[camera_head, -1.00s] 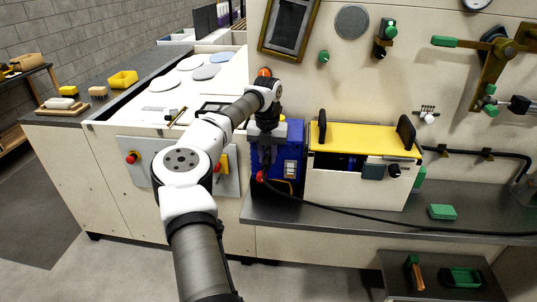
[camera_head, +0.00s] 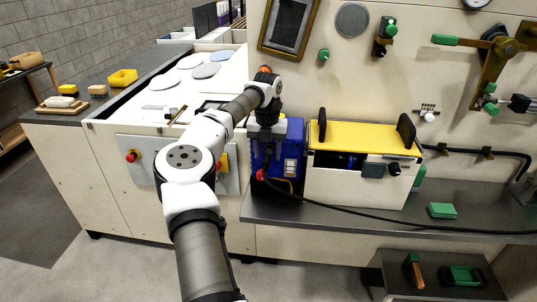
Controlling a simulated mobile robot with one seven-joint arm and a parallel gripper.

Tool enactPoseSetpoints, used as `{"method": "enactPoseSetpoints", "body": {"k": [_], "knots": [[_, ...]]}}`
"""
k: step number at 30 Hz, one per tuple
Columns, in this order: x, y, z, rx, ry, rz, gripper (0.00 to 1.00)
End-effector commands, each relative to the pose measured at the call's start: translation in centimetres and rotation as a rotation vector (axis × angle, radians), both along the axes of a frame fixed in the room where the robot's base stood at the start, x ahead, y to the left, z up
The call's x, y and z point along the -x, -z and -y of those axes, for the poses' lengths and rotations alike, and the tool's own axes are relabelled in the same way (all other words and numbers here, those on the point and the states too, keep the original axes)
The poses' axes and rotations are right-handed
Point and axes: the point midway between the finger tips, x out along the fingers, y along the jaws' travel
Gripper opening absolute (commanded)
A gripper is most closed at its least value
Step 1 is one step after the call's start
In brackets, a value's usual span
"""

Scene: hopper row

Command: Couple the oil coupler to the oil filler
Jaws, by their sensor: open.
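A blue unit (camera_head: 291,150) stands on the grey counter, left of the yellow-topped box. A black hose runs to its front and ends in a red collar (camera_head: 261,175), which I take to be part of the oil coupler. The coupler's dark body seems to stand just above the collar, against the blue front. My gripper (camera_head: 266,154) is open and points down at the blue unit's front, just above the red collar. Its fingers are small and dark here, and whether they touch the coupler cannot be told. The oil filler cannot be made out clearly.
The yellow-topped box (camera_head: 365,138) with black handles stands close on the right. The black hose (camera_head: 390,217) trails along the counter. A green block (camera_head: 442,210) lies farther right. On the left are a panel with a red knob (camera_head: 131,157) and a yellow bin (camera_head: 123,78).

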Motion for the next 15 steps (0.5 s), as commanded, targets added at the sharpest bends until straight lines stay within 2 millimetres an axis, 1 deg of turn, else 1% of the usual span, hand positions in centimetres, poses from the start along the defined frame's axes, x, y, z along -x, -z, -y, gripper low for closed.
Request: {"method": "enactPoseSetpoints", "body": {"k": [5,12,15], "knots": [[-0.1,-2.9,0.1,-0.001,0.0,0.005,0.48],[-0.1,-8.8,0.1,0.001,0.0,0.005,0.48],[0.0,-10.7,0.1,0.002,0.0,0.004,0.48]]}}
